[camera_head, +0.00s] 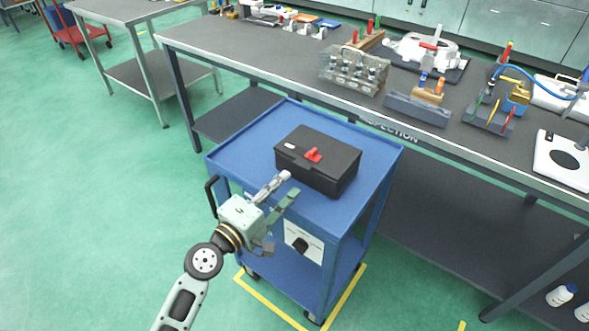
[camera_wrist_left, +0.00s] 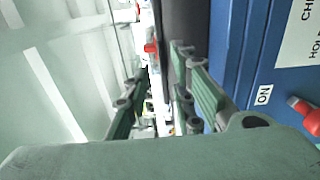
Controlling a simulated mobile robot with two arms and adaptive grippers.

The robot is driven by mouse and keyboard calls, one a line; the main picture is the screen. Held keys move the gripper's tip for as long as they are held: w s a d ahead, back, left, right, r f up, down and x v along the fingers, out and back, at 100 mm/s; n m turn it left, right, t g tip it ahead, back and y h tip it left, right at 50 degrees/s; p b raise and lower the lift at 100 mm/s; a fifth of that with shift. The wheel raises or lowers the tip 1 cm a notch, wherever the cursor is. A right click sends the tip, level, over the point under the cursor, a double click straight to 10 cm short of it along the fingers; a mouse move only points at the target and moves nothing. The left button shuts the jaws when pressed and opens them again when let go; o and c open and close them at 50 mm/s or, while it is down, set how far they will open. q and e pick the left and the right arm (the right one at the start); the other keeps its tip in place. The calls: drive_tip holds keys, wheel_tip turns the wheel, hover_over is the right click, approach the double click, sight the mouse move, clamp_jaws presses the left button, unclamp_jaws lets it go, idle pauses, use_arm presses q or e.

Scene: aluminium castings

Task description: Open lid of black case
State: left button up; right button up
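The black case (camera_head: 325,158) lies on the top of the blue cart (camera_head: 235,145). Its lid looks shut, and a red latch (camera_head: 312,155) shows on it. My left gripper (camera_head: 292,183) is in front of the case, over the cart's near edge. Its two fingers are spread with nothing seen between them, and the tips look apart from the case. In the left wrist view, the open fingers (camera_wrist_left: 160,75) point away from the camera; a dark surface beyond them is hard to identify. My right gripper is in neither view.
A long grey inspection bench (camera_head: 270,52) with castings and fixtures stands behind the cart. The cart has a handle (camera_head: 211,195) at its left and a labelled front panel, with a red knob (camera_wrist_left: 305,115) in the left wrist view.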

sight(300, 167)
use_arm(q)
drive_tip(key=x, duration=0.6)
drive_tip(key=shift+c, duration=0.2)
clamp_jaws()
